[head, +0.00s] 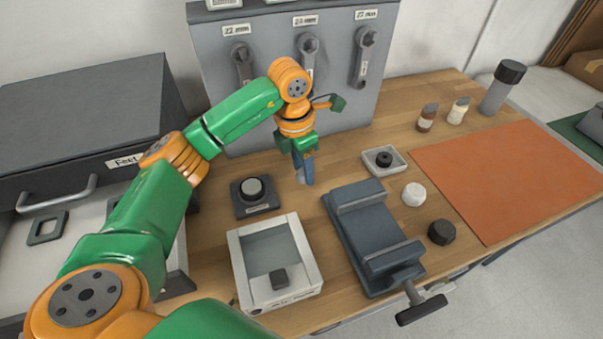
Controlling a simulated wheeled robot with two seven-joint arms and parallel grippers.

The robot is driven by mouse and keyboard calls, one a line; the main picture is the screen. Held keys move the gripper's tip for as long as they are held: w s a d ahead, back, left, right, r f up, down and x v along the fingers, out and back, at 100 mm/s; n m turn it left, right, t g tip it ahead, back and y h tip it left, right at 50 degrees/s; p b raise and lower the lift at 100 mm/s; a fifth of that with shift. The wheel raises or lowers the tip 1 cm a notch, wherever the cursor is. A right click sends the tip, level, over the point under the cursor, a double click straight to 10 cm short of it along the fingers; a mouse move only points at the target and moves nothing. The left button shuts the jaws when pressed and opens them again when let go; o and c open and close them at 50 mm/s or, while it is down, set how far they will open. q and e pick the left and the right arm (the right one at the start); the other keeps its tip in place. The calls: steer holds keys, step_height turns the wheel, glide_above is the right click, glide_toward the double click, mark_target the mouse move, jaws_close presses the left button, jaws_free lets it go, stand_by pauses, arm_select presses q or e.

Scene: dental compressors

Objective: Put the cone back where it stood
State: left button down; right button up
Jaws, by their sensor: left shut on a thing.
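My left gripper (305,180) points down over the wooden bench, between the wall panel and the vise. It is shut on a small pale grey piece, which I take for the cone (300,176). The fingers hide most of it, so its shape is unclear, and I cannot tell whether it touches the bench. My right gripper is not in view.
A dark block with a round grey button (252,189) stands left of the gripper. A pale open box (240,270) and a blue-grey vise (375,240) stand nearer. A small tray with a black ring (384,159) lies right. The orange mat (510,175) is bare.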

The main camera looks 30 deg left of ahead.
mark_target(301, 171)
arm_select(q)
steer(key=f, duration=0.1)
steer(key=f+p, duration=0.1)
steer(key=f, duration=0.1)
steer(key=shift+w+a+f, duration=0.25)
steer(key=shift+a+f, duration=0.05)
steer(key=shift+f, duration=0.4)
steer(key=shift+c, duration=1.8)
jaws_free()
steer(key=shift+r, duration=0.15)
steer(key=shift+r, duration=0.25)
step_height(301, 171, up, 12)
steer(key=s, duration=0.1)
steer(key=shift+a+f+b, duration=0.2)
steer(key=shift+a+b, duration=0.1)
steer(key=shift+a, duration=0.05)
steer(key=shift+s, duration=0.1)
